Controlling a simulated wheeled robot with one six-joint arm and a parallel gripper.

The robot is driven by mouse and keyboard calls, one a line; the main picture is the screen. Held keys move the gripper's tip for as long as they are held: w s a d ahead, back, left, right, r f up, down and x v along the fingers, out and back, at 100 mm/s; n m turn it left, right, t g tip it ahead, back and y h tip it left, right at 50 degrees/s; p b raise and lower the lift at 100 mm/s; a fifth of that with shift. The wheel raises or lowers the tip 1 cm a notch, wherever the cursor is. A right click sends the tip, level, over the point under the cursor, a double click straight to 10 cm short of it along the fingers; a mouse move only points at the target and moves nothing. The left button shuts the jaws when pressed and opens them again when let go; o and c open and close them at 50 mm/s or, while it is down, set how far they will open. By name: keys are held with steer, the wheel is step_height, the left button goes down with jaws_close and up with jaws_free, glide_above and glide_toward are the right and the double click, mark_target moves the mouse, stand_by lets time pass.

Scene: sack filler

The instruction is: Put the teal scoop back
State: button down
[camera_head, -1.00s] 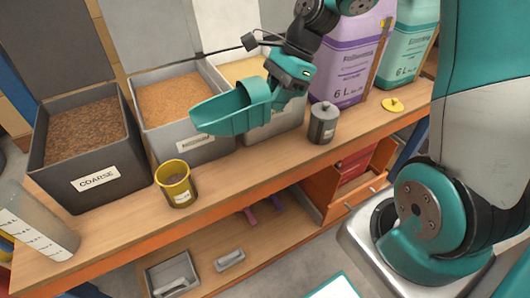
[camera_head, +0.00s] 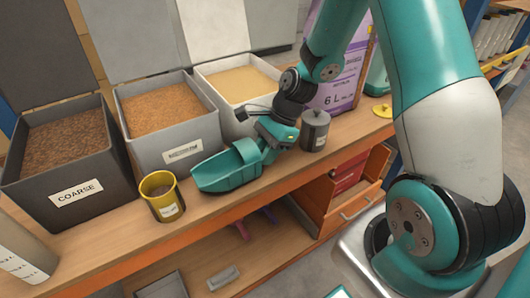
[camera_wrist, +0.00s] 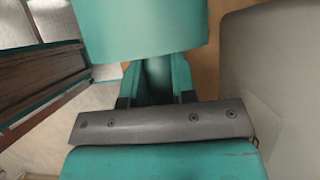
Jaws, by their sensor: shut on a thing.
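The teal scoop (camera_head: 228,170) is in my gripper (camera_head: 262,148), which is shut on its handle. In the head view the scoop is low over the front of the bench top, before the middle and pale bins, its open end pointing left. I cannot tell whether it touches the bench. In the wrist view the scoop (camera_wrist: 145,30) fills the top middle, and its handle runs down between the fingers (camera_wrist: 155,88). The gripper hides most of the handle.
A yellow cup (camera_head: 160,197) stands left of the scoop and a grey lidded pot (camera_head: 315,131) right of it. Behind are the COARSE bin (camera_head: 78,192), a middle grey bin (camera_head: 166,153) and a pale-filled bin (camera_head: 237,66). An open orange drawer (camera_head: 345,205) is below.

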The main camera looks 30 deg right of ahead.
steer(key=shift+f, duration=0.1)
steer(key=c, duration=0.9)
jaws_free()
steer(key=p+v, duration=0.2)
steer(key=v, duration=0.9)
steer(key=shift+d+r, duration=0.1)
steer(key=shift+r, duration=0.6)
steer(key=s+a+r+n, duration=0.3)
steer(key=s+a+n, duration=0.3)
steer(key=n, duration=0.2)
steer(key=s+a+r+n+h, duration=0.1)
steer(key=s+a+r+n, duration=0.3)
steer(key=s+a+n, duration=0.2)
steer(key=s+a+r+n, duration=0.4)
steer(key=s+a+n, duration=0.1)
steer(key=n, duration=0.6)
steer(key=shift+s+a+r+h, duration=0.1)
steer(key=shift+s+a+h, duration=0.1)
steer(key=shift+s, duration=0.2)
steer(key=shift+s+a+r+h, duration=0.1)
steer(key=shift+s+a+r, duration=0.1)
steer(key=shift+s, duration=0.2)
